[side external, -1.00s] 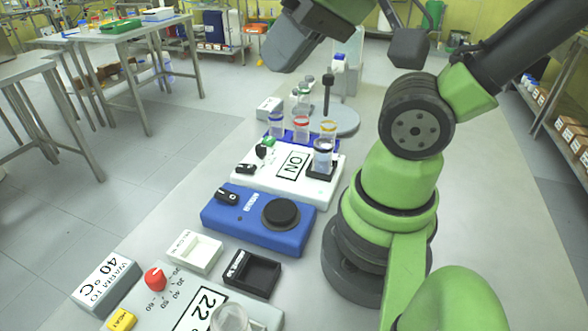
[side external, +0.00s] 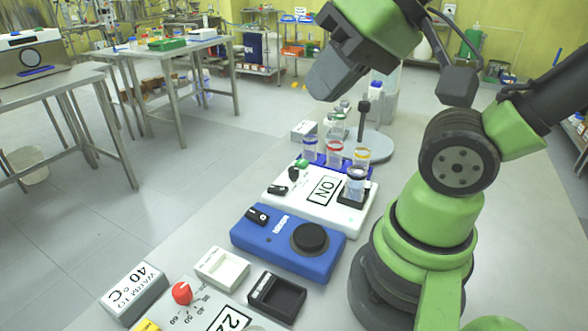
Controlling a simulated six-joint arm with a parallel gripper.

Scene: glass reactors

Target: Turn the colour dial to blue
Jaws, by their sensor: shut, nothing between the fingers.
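A white box (side external: 277,196) with an "ON" display stands mid-bench. No colour marks are legible, so I cannot tell for sure which control is the colour dial. Vials with blue (side external: 309,146), red (side external: 334,150) and yellow (side external: 362,155) rims stand in a blue rack behind the box. My gripper (side external: 322,92) is shut and empty, high above the far end of the bench, apart from the knobs. Its fingertips are hard to make out.
A stand (side external: 372,144) rises behind the vials.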

